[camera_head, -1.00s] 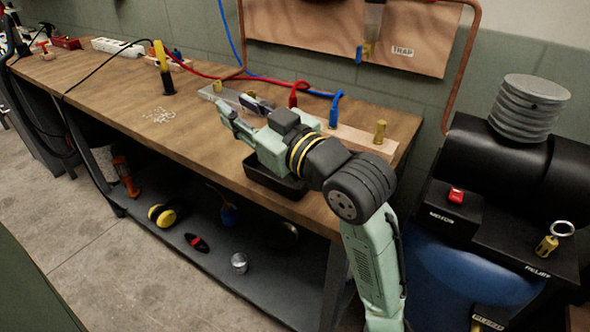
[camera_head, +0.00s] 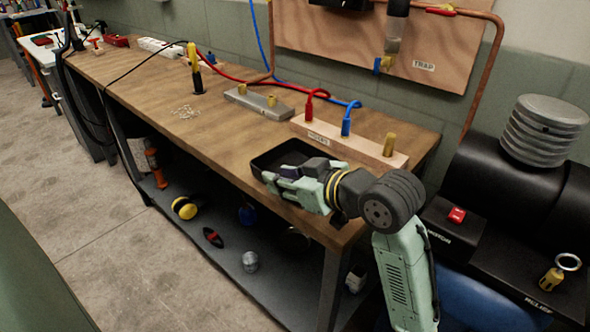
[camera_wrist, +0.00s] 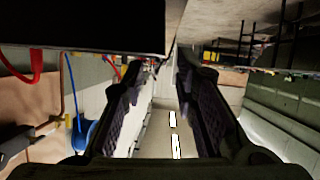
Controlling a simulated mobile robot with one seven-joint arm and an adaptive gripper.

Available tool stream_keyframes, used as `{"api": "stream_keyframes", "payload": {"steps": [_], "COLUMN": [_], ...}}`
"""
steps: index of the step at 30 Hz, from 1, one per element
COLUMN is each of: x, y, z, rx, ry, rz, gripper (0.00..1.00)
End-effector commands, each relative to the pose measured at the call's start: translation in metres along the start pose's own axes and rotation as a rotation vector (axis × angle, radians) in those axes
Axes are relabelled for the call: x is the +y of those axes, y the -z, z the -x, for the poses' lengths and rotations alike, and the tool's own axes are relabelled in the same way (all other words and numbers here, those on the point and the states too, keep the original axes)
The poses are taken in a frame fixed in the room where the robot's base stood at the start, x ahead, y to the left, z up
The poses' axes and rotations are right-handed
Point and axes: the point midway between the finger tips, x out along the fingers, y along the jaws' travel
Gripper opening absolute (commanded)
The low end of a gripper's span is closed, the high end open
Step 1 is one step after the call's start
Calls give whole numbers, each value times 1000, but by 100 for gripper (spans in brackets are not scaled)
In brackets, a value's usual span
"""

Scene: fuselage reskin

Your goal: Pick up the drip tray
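The black drip tray (camera_head: 262,160) sits near the front edge of the wooden bench, in front of the wooden block with hose fittings. In the head view my gripper (camera_head: 272,183) is at the tray's front side, low by the bench edge, and covers part of the tray. In the wrist view my gripper (camera_wrist: 160,75) has its two dark fingers well apart with nothing between them. A large black surface at the top left of that view looks like the drip tray (camera_wrist: 80,25). I cannot tell whether a finger touches it.
A wooden block (camera_head: 375,155) with red, blue and brass fittings stands behind the tray. A grey metal bar (camera_head: 258,104) lies farther left. Small pale bits (camera_head: 185,112) and a yellow-handled tool (camera_head: 195,70) are on the bench. The lower shelf (camera_head: 230,255) holds several items.

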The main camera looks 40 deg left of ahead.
Motion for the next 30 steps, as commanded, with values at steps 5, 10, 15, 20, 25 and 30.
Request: {"api": "stream_keyframes", "payload": {"steps": [5,10,15,20,25,30], "x": [-1,-2,-2,-2,-2,-2], "y": [0,-2,-3,-4,-4,-4], "z": [-13,-40,-56,-57,-57,-57], "rx": [-1,-2,-2,-1,-1,0], "ry": [2,3,0,-1,-1,-1], "rz": [-1,-2,-1,0,0,0], "gripper": [27,27,27,27,21,9]}}
